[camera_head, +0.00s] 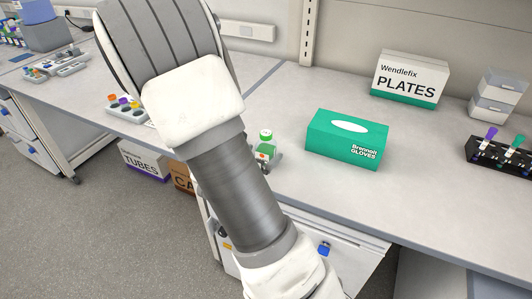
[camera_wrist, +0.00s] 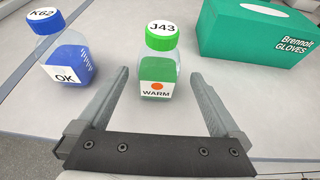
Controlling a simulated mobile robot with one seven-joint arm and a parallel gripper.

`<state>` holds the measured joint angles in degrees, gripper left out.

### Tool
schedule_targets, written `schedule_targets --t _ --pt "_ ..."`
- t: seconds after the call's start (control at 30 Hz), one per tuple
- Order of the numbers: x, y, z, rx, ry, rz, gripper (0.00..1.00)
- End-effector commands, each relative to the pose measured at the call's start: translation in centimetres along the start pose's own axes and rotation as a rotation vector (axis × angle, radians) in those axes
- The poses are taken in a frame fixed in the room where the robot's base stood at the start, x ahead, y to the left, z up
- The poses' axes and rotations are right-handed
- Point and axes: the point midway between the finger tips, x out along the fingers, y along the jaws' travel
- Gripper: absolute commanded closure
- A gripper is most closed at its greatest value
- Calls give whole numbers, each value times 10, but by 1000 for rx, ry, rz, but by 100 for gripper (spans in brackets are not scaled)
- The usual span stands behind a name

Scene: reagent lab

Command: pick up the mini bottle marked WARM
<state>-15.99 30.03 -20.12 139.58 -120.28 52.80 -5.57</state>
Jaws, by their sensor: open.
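The mini bottle marked WARM (camera_wrist: 160,62) stands upright on the bench in the wrist view. It has a green cap labelled J43, green contents and a white label with an orange dot. My gripper (camera_wrist: 164,78) is open, its two fingers reaching toward the bottle on either side of its lower part. I cannot tell how far the fingers go along it, and they do not appear to touch it. In the head view the bottle (camera_head: 266,142) shows beside my arm, which hides most of the gripper.
A blue bottle (camera_wrist: 62,50) labelled K62 and OK stands left of the WARM bottle. A green glove box (camera_head: 346,138) stands to the right. Farther right are a PLATES box (camera_head: 410,78) and a dark tube rack (camera_head: 500,155). The bench front edge is close to the bottles.

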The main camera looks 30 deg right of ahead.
Motion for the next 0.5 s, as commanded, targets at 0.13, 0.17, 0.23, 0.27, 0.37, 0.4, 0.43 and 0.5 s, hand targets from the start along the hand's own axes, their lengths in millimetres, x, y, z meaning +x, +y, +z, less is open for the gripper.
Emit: schedule_targets --t 0.13,0.17,0.23,0.27,0.37,0.4,0.43,0.5 --pt "14 0 0 0 0 0 0" --pt "16 0 0 0 1 0 0" --pt "19 0 -1 0 0 -1 0" --pt "22 0 -1 -1 0 -2 0" --pt "35 1 -4 -1 0 -2 0" --pt "41 2 -4 -1 0 -2 0" --pt "46 2 -5 -2 0 -2 0" --pt "56 2 -5 1 -1 -3 0"
